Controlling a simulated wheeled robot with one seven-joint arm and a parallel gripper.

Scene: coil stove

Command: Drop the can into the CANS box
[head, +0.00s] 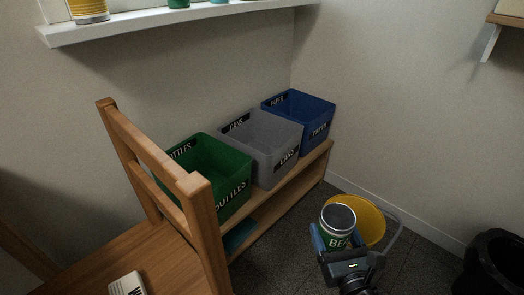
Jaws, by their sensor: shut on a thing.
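The can (338,218) is green with a silver open-looking top and part of a label reading "BE". My gripper (334,246) is shut on it and holds it upright at the lower right of the head view, in front of the low shelf. The grey CANS box (289,160) stands in the middle of a row of three boxes, up and left of the can. The can is apart from the box. The lower part of the can is hidden by my gripper.
The green BOTTLES box (232,197) and the blue PAPER box (318,133) flank the grey one on a wooden shelf (283,207). A yellow round thing (372,222) is behind the can. A black bin (492,262) is at right.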

